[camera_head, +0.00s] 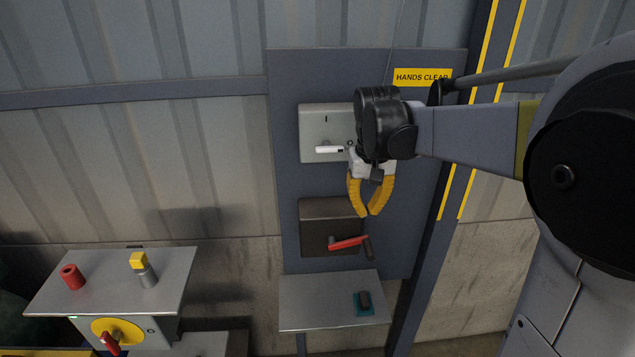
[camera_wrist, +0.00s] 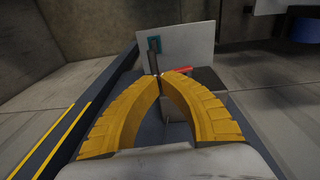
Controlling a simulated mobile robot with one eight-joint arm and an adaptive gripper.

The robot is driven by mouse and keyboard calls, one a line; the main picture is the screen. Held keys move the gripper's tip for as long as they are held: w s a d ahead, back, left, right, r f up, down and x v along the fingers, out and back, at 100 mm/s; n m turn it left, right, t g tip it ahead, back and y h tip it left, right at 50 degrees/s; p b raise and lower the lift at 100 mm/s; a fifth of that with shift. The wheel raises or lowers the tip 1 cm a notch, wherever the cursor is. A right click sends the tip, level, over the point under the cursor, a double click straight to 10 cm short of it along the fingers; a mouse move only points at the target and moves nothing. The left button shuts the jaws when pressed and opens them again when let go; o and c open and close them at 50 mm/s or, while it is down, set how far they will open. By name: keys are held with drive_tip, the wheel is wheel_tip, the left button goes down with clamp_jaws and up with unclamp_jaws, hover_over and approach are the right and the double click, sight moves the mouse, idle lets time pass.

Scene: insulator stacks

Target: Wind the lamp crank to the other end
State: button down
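A red crank arm (camera_head: 348,242) with a dark upright knob (camera_head: 368,247) at its right end sits on a brown box (camera_head: 317,216) on the blue-grey panel. No label shows which control is the lamp's. My gripper (camera_head: 369,214) hangs in front of the panel, its yellow fingers pointing down, a little above the knob. In the wrist view the fingertips (camera_wrist: 160,76) come together with no clear gap, and nothing shows held. Part of the red arm (camera_wrist: 180,70) shows just beyond them. I cannot tell from the wrist view whether the tips touch the knob.
A grey box (camera_head: 314,121) with a white lever (camera_head: 329,149) is above the crank, close to my wrist. A shelf (camera_head: 310,304) below carries a teal-based dark piece (camera_head: 364,302). A table (camera_head: 105,285) at left holds a red cylinder (camera_head: 72,276) and a yellow-topped post (camera_head: 141,265).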

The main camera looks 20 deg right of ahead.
sight(371, 247)
drive_tip(key=shift+m+g, duration=0.3)
drive_tip(key=shift+g, duration=0.3)
drive_tip(key=d+f, duration=0.1)
drive_tip(key=f, duration=0.3)
drive_tip(key=w+d+f, duration=0.1)
drive_tip(key=f, duration=0.4)
drive_tip(key=w+d+f+b, duration=0.1)
drive_tip(key=d+f, duration=0.1)
drive_tip(key=f, duration=0.3)
drive_tip(key=f+y+b, duration=0.1)
drive_tip(key=d+f+b, duration=0.1)
drive_tip(key=shift+s+f+y+b, duration=0.1)
drive_tip(key=shift+f+y+b, duration=0.25)
drive_tip(key=shift+f+y, duration=0.05)
